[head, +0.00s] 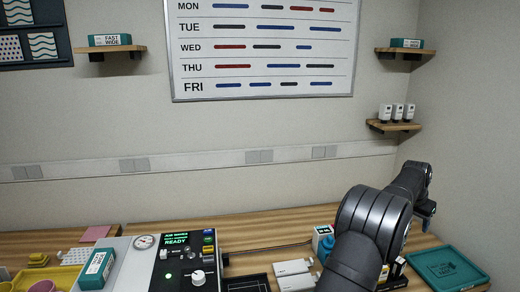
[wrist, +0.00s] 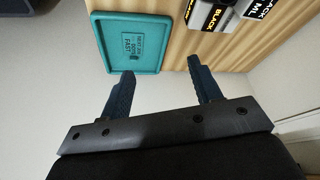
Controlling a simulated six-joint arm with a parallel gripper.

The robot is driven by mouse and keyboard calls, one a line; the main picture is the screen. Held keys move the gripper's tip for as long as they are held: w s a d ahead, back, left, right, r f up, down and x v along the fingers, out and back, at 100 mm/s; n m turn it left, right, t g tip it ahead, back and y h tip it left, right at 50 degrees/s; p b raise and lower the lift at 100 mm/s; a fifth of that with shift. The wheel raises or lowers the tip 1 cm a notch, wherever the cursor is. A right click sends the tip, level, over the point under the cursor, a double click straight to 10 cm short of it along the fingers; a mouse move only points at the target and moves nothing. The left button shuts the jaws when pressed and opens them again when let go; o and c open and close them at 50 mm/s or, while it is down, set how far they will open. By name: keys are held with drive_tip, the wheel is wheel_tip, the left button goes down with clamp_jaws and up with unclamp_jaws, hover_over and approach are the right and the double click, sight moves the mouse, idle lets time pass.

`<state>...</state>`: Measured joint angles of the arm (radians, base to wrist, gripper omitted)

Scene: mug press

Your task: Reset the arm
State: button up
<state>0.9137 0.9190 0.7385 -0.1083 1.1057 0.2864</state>
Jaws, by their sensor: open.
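My gripper (wrist: 165,92) is open in the wrist view, with its two dark blue fingers apart and nothing between them. In the head view, my arm rises at the right and the gripper (head: 427,222) hangs at its far end, small and partly hidden by the arm. It is above the right part of the table (head: 240,226), close to a teal tray (head: 445,268). The same tray shows in the wrist view (wrist: 133,58), beyond the left finger, and looks empty apart from printed text.
Black-and-white boxes labelled BLACK (wrist: 212,14) stand beside the tray. A control panel (head: 188,262) reading READY, a gauge (head: 145,242) and a teal box (head: 97,268) are at the left. White blocks (head: 294,268) lie near my arm.

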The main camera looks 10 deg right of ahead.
drive_tip(key=w+a+f, duration=0.1)
drive_tip(key=w+f, duration=0.1)
drive_tip(key=w, duration=0.4)
drive_tip(key=w+a+f, duration=0.1)
drive_tip(key=w+f, duration=0.2)
drive_tip(key=w, duration=0.2)
drive_tip(key=shift+w+a+f, duration=0.3)
drive_tip(key=shift+w+a, duration=0.05)
drive_tip(key=o, duration=0.9)
drive_tip(key=s+a+f+n+t+h, duration=0.2)
drive_tip(key=s+a+t+h, duration=0.15)
drive_tip(key=s+a, duration=0.75)
drive_tip(key=s+a+f+n+t+h, duration=0.2)
drive_tip(key=s+a+t, duration=0.3)
drive_tip(key=s+a, duration=0.65)
drive_tip(key=shift+h, duration=0.25)
drive_tip(key=x, duration=0.9)
drive_tip(key=shift+w, duration=0.55)
drive_tip(key=shift+s, duration=0.1)
